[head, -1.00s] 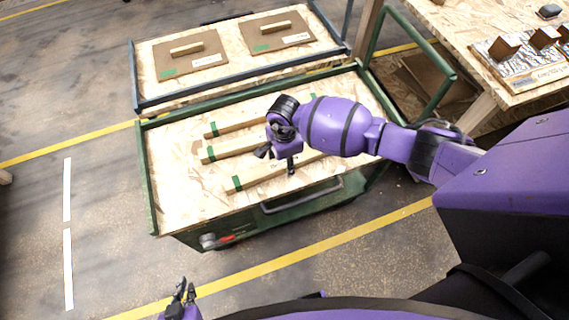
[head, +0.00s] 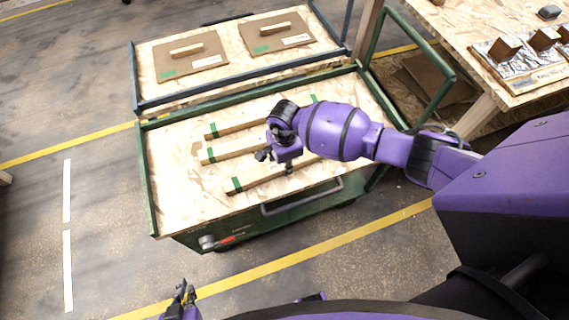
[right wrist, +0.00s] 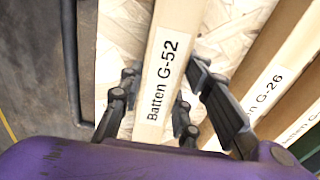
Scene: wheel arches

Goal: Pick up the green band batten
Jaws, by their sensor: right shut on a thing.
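Three light wooden battens with green bands lie on the green-framed cart. The nearest batten (head: 250,182) has a green band at its left end. My right gripper (head: 277,163) is over its middle. The right wrist view shows that gripper (right wrist: 155,105) shut on a batten labelled "Batten G-52" (right wrist: 170,50), with fingers on both sides. I cannot see any clear gap between this batten and the cart top. The middle batten (head: 222,153) and far batten (head: 230,128) are partly hidden by my arm. My left gripper (head: 184,293) is empty at the bottom, away from the cart; its opening is unclear.
The green cart (head: 175,205) has a raised rim and a front handle (head: 300,195). A second batten, "G-26" (right wrist: 275,75), lies beside the held one. A blue-grey cart (head: 205,95) with two brown panels stands behind. A wooden table (head: 455,25) is at right.

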